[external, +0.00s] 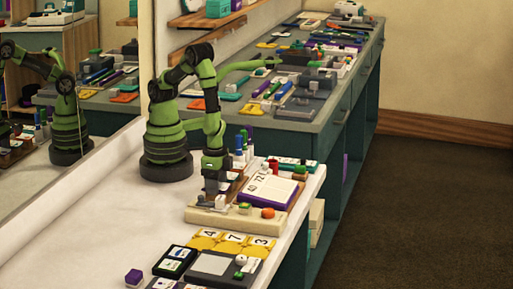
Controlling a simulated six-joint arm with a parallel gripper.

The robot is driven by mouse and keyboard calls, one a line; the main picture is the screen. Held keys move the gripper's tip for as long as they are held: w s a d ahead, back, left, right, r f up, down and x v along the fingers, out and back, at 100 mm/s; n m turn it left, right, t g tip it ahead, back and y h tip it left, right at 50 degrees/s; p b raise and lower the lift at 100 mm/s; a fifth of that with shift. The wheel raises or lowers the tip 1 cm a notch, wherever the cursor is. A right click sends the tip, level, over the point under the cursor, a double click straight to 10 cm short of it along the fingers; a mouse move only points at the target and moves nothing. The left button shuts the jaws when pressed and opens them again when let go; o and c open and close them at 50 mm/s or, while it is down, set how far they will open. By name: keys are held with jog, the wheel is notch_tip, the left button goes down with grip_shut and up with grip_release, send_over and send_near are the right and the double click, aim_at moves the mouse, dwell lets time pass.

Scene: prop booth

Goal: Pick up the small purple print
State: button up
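My gripper (213,190) points down at the back left of a cream tray (207,216). It is small and dark here, so I cannot tell whether it is open or shut, or whether it touches anything. A white print with a purple edge (270,191) and dark figures on it lies just right of my gripper, at the tray. I cannot tell for sure which of these is the small purple print.
Yellow number cards (232,243) lie in front of the tray, with a black case (175,261) and a grey pad (212,263) nearer. Blue and green bottles (240,150) stand behind the print. The left of the white table (100,215) is clear. A mirror (60,150) stands along the left.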

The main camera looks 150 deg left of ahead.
jog(key=shift+r, duration=0.1)
notch_tip(320, 180, up, 10)
send_over(245, 204)
jog(key=shift+s+d+f, duration=0.1)
jog(key=shift+s+f, duration=0.1)
jog(key=shift+f, duration=0.4)
jog(key=shift+s+f, duration=0.15)
jog(key=shift+f, duration=0.4)
jog(key=shift+w+f, duration=0.2)
jog(key=shift+w, duration=0.3)
jog(key=shift+f, duration=2.4)
jog(key=shift+f, duration=0.5)
jog(key=shift+f, duration=0.1)
